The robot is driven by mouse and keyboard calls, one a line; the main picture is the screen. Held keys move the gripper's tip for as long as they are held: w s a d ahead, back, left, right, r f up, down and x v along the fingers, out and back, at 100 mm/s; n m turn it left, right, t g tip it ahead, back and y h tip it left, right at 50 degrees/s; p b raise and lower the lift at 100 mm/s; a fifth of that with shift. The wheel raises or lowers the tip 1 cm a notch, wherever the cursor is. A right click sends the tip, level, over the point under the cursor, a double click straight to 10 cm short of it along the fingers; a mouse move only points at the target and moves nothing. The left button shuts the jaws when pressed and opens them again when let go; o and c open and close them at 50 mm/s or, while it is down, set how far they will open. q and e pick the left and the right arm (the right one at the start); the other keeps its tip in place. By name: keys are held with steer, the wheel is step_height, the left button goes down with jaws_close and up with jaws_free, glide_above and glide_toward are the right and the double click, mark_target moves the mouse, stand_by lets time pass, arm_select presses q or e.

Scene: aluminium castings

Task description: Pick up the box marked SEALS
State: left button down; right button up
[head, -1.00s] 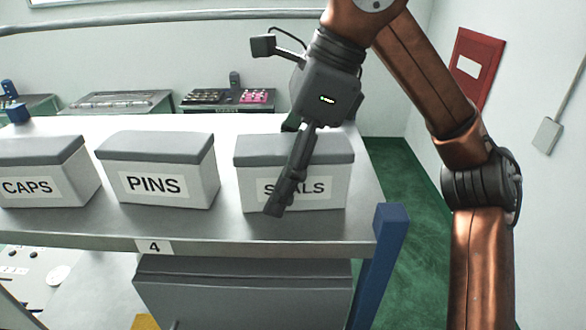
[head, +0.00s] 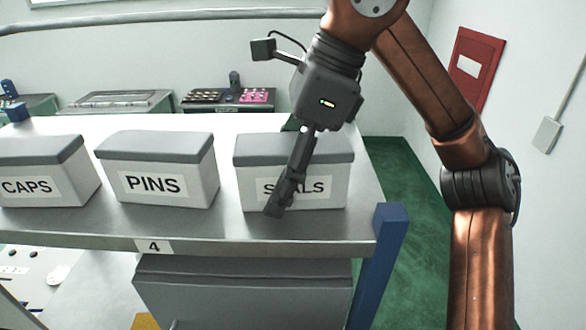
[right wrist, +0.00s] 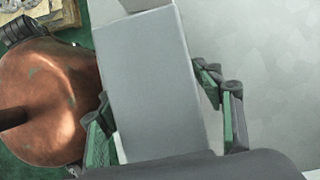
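The SEALS box (head: 327,187) is a light grey box with a darker grey lid and a partly covered label. It stands upright on the table (head: 210,228), at the right end of a row. My right gripper (head: 283,170) reaches down over it, one finger across the front face and label, the other mostly hidden behind. My left gripper is not in view.
The PINS box (head: 155,185) and the CAPS box (head: 35,185) stand to the left, with gaps between. A blue post (head: 378,265) is at the table's right front corner. A red wall panel (head: 478,68) is at right.

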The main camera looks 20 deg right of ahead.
steer(key=c, duration=1.4)
steer(key=shift+o, duration=0.2)
steer(key=shift+r, duration=0.1)
